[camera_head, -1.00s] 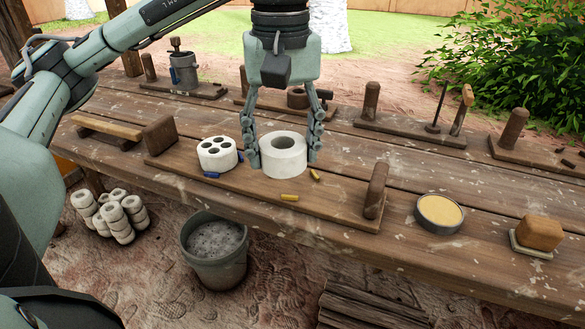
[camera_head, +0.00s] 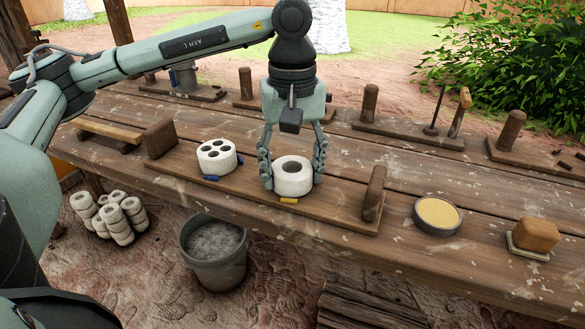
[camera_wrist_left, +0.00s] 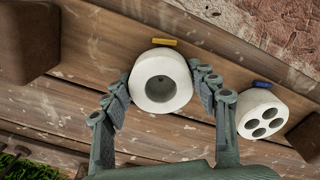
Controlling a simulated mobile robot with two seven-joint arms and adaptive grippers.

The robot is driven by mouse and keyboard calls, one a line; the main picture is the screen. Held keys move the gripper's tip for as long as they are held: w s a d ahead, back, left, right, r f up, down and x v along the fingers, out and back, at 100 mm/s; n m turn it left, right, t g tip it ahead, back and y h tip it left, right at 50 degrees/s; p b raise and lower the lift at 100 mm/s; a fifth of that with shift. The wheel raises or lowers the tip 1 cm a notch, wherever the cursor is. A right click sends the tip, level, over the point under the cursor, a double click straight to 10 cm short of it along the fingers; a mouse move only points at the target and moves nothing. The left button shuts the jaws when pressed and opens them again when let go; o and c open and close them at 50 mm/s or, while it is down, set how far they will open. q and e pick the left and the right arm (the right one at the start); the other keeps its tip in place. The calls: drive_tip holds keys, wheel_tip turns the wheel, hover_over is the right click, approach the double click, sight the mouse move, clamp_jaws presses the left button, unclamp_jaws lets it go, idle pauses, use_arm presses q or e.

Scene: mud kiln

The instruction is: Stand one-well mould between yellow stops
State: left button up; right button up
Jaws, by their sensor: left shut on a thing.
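The one-well mould (camera_head: 293,176) is a white cylinder with one round hole, on the long wooden board. It also shows in the left wrist view (camera_wrist_left: 163,92). My left gripper (camera_head: 291,180) points down and is shut on it, one finger on each side. A yellow stop (camera_head: 288,200) lies at the mould's front edge and also shows in the left wrist view (camera_wrist_left: 164,42). Another yellow stop is hidden in these views. I cannot tell if the mould's base touches the board. My right gripper is not in view.
A white mould with several holes (camera_head: 216,157) stands to the left by blue stops (camera_head: 211,178). A wooden post (camera_head: 374,193) stands at the board's right end. A bowl of yellow material (camera_head: 437,215) and a brown block (camera_head: 535,234) are further right. A bucket (camera_head: 214,250) stands below.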

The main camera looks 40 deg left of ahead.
sight(293, 168)
use_arm(q)
drive_tip(key=shift+f, duration=0.1)
drive_tip(key=o, duration=1.3)
wheel_tip(293, 168, up, 2)
wheel_tip(293, 168, up, 8)
drive_tip(key=shift+f+p, duration=0.25)
drive_tip(key=shift+p, duration=0.05)
drive_tip(key=shift+r+p, duration=0.45)
drive_tip(key=shift+r, duration=0.95)
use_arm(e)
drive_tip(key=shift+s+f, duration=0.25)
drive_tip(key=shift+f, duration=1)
